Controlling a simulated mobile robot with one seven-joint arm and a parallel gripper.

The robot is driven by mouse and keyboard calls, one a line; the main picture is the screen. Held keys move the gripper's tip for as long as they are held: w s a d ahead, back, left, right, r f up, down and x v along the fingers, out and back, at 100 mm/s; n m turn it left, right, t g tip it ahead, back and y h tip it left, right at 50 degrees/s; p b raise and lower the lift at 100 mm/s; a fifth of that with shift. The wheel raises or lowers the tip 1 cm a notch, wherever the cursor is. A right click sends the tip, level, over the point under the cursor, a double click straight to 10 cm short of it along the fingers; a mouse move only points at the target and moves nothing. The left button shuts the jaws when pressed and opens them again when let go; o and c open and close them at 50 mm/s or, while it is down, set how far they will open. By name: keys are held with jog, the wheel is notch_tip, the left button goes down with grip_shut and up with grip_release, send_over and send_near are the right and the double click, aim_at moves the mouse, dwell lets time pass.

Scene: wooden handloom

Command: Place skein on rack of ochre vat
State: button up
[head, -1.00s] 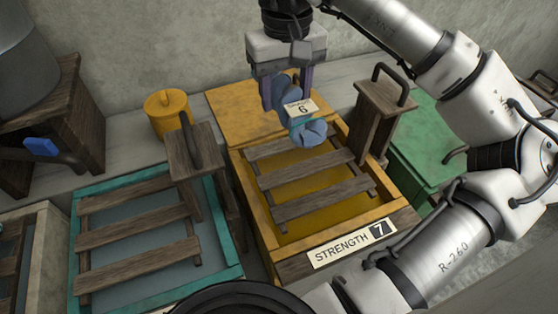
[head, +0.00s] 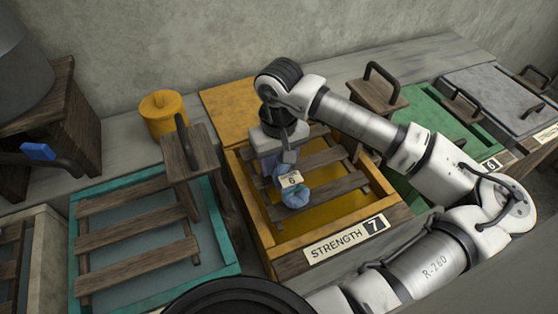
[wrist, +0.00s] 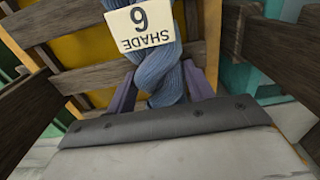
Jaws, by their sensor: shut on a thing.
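The ochre vat (head: 248,213) holds yellow liquid under a wooden slatted rack (head: 340,186). The skein is over the left part of the rack, low near the slats. I cannot tell if it touches them. My gripper and arm hide the rack's back part.
A sign (head: 345,240) on the vat front reads STRENGTH 7. A teal vat (head: 222,250) with its own rack stands left, a green vat (head: 425,130) right. Wooden posts with handles (head: 190,153) (head: 378,95) rise beside the ochre vat. A yellow canister (head: 163,114) stands behind left.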

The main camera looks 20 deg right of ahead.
aim_at(279, 159)
jog(key=shift+f, duration=0.45)
jog(key=shift+f+b, duration=0.2)
jog(key=shift+b, duration=0.1)
jog(key=o, duration=1)
jog(key=shift+o, duration=0.2)
jog(key=shift+r, duration=0.15)
jog(key=shift+r+p, duration=0.2)
jog(key=shift+p, duration=0.3)
notch_tip(279, 159, up, 12)
jog(key=b, duration=0.1)
jog(key=shift+f, duration=0.15)
